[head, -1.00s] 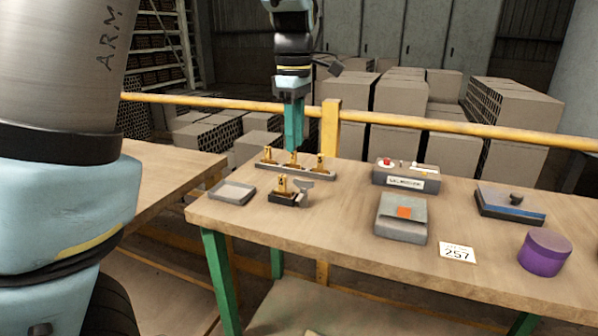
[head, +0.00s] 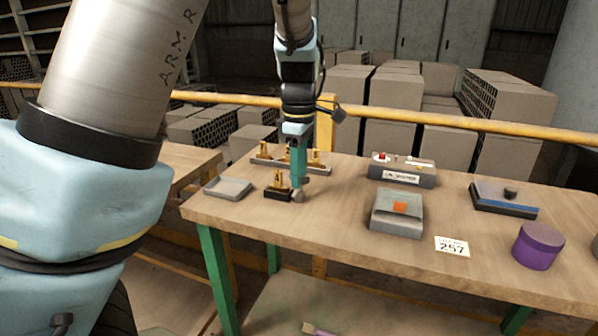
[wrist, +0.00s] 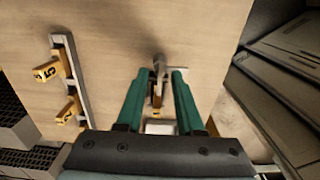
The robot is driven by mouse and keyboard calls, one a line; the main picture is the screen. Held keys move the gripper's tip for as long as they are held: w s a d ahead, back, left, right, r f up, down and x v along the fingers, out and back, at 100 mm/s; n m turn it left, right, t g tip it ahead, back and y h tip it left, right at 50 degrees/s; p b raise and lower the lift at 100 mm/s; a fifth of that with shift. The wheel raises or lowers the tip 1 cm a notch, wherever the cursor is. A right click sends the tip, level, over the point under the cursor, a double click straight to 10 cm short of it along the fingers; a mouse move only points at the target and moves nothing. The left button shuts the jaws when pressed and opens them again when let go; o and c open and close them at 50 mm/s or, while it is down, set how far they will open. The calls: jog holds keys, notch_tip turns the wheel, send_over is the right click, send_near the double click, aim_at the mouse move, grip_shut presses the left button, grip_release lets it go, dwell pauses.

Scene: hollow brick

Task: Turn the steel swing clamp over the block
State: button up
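A small dark block (head: 277,193) with an upright brass piece stands near the table's left end. Beside it on the right is the grey steel swing clamp (head: 299,197), partly hidden by my fingers in the head view. My gripper (head: 297,185) points down at the clamp, its teal fingertips close to it. In the wrist view, my gripper (wrist: 159,73) is open, with its fingertips apart on either side of the narrow grey clamp (wrist: 158,64). A brass part (wrist: 156,100) shows between the fingers, nearer the palm. I cannot tell whether either finger touches the clamp.
A rail (head: 262,167) with several brass pieces stands just behind. A shallow grey tray (head: 228,188) lies to the left. A grey box with an orange patch (head: 397,212), a control box (head: 402,172) and a purple tin (head: 538,246) stand to the right.

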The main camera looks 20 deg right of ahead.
grip_shut()
dwell(0.3)
dwell(0.3)
